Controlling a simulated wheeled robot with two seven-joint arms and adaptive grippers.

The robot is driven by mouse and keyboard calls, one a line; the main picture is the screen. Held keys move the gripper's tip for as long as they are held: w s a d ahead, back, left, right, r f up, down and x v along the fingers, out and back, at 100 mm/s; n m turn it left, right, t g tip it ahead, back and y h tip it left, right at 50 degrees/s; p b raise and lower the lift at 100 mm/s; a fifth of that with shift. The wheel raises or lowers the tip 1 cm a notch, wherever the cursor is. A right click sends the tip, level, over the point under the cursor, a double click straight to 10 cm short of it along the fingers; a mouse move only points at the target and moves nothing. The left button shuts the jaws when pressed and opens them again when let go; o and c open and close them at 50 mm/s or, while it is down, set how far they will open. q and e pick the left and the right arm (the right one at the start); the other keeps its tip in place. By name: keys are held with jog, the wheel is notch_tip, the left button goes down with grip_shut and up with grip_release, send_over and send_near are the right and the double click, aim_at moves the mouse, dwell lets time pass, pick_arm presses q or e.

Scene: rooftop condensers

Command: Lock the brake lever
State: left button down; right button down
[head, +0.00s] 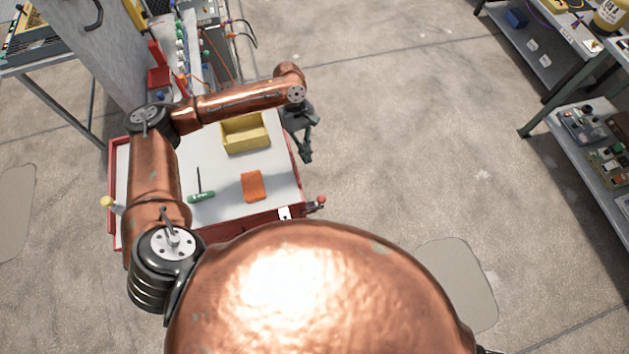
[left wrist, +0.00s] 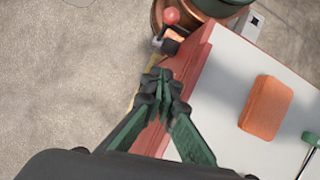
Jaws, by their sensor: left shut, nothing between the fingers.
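A red cart with a white top (head: 225,172) stands in front of me. A short lever with a red ball knob (head: 320,202) sticks out at its near right corner. It looks like the brake lever. The knob also shows at the top of the left wrist view (left wrist: 171,16), on a dark bracket (left wrist: 170,41) at the cart's corner. My left gripper (head: 306,157) is beyond the cart's right edge, farther from me than the knob. In the left wrist view its green fingers (left wrist: 160,82) are together and empty, apart from the knob. My right gripper is out of view.
Shelves (head: 570,150) stand at the right. The floor between is clear.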

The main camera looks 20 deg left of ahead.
aim_at(321, 203)
pick_arm(q)
jog(key=s+d+f, duration=0.5)
jog(key=s+f, duration=0.1)
jog(key=f, duration=0.2)
jog(key=shift+d+f+b, duration=0.15)
jog(key=shift+d+b, duration=0.05)
jog(key=shift+b, duration=0.25)
